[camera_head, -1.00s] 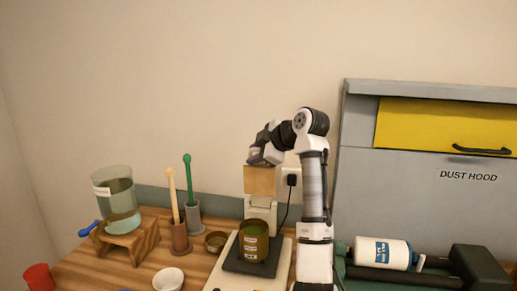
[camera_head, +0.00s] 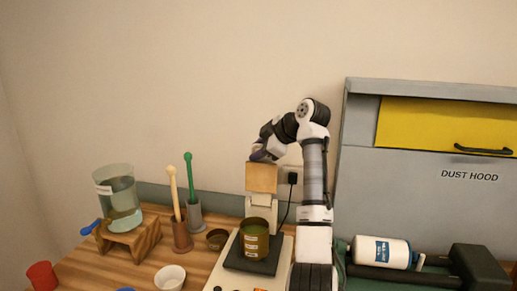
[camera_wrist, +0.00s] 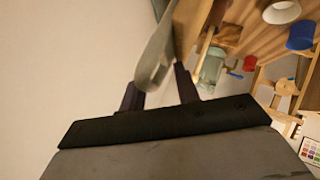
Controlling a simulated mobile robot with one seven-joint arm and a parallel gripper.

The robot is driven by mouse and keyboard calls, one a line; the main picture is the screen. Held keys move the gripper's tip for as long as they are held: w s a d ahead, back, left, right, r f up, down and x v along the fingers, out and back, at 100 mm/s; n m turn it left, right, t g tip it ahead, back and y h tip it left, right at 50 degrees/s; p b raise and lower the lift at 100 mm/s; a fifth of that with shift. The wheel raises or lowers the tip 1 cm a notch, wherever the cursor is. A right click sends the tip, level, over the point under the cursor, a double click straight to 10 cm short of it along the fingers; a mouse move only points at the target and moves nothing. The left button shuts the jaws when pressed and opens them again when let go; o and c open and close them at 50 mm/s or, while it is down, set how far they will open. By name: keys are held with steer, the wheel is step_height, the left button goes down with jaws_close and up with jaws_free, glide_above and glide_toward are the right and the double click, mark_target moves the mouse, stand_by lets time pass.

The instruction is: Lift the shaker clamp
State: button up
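The shaker clamp (camera_head: 261,178) shows in the head view as a tan plate on a pale upright behind a green can (camera_head: 255,240). The can stands on the shaker's dark pad, below and in front of the plate. My gripper (camera_head: 262,153) is at the top of the plate; its fingertips are hard to make out there. In the wrist view my gripper's two dark fingers (camera_wrist: 159,90) stand apart. A pale curved piece (camera_wrist: 154,62), seemingly part of the clamp, lies between them, with a gap towards the right finger.
A grey dust hood (camera_head: 440,210) with a yellow panel stands close on the right. A white bottle (camera_head: 381,252) lies below it. A glass vessel (camera_head: 119,205) on a wooden stand, two upright tools, a white bowl (camera_head: 170,278) and a red cup (camera_head: 41,275) are left.

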steer(key=shift+d+f, duration=0.1)
steer(key=shift+f, duration=0.45)
steer(key=b+v, duration=0.3)
steer(key=v, duration=1.1)
steer(key=shift+r+b, duration=0.4)
steer(key=shift+r, duration=0.05)
